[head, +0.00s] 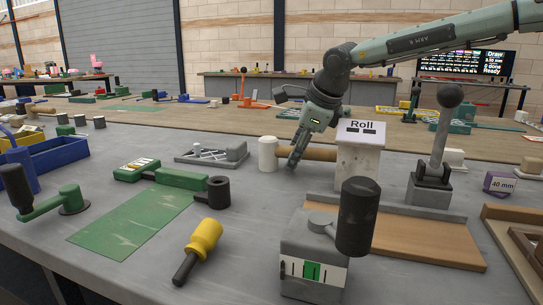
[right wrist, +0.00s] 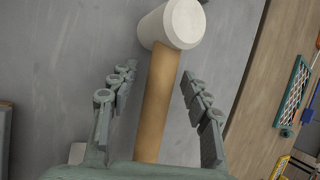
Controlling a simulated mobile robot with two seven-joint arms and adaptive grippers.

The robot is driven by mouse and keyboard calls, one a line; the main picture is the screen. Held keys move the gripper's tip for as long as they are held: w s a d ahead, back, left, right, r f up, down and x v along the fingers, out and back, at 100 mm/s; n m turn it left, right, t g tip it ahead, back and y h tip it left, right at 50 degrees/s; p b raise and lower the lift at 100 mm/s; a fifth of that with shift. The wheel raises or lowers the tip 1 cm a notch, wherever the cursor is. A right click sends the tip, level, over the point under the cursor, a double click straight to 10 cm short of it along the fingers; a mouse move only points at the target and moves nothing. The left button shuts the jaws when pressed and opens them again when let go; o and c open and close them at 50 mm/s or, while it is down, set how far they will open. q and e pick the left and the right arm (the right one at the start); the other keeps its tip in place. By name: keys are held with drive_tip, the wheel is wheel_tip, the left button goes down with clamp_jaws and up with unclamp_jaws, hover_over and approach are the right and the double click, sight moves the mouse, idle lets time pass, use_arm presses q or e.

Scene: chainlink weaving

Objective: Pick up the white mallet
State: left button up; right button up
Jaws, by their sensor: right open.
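The white mallet (head: 268,154) lies on the grey table, its white head to the left and its tan wooden handle running right toward the "Roll" block. My right gripper (head: 297,160) points down at the handle, just right of the head. In the right wrist view the mallet's handle (right wrist: 158,95) runs between the two spread fingers of my right gripper (right wrist: 155,85), with a gap on both sides. The white head is beyond the fingertips. The right gripper is open and empty. The left gripper is not in view.
The white "Roll" block (head: 358,165) stands by the handle's right end. A grey bracket tool (head: 212,153) lies left of the mallet. Table in front of the mallet is partly clear.

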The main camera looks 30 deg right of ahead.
drive_tip(key=shift+f+b, duration=0.25)
drive_tip(key=shift+b, duration=0.2)
idle(0.6)
drive_tip(key=shift+c, duration=0.3)
clamp_jaws()
